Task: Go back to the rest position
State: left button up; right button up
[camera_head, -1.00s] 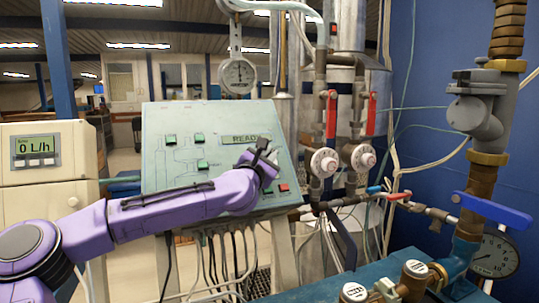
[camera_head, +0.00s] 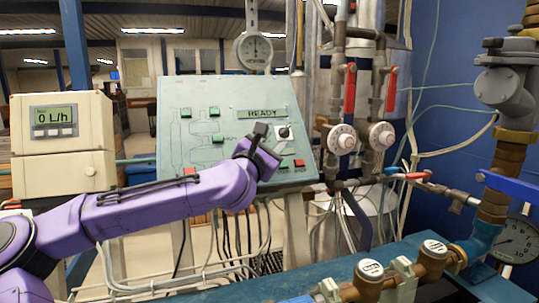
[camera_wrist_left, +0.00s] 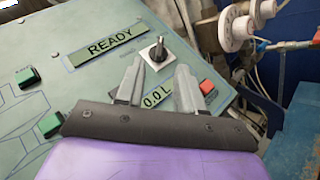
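My left arm, purple, comes in from the left in the head view. Its gripper (camera_head: 268,140) is in front of the lower right part of the green control panel (camera_head: 178,95). In the left wrist view the two grey fingers (camera_wrist_left: 160,78) stand apart with nothing between them. A black selector knob (camera_wrist_left: 156,52) on the panel is just beyond the fingertips; it also shows in the head view (camera_head: 284,132), uncovered beside the gripper. The READY display (camera_head: 261,113) is above the gripper. My right gripper is in neither view.
A flow meter box (camera_head: 62,135) reading 0 L/h stands left. Pipes with red-handled valves (camera_head: 349,88) and white dials (camera_head: 342,139) rise right of the panel. A blue bench (camera_head: 470,285) with brass fittings (camera_head: 368,280) lies front right. Cables hang below the panel.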

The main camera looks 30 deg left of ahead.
pick_arm(q)
jog(key=shift+v, duration=1.15)
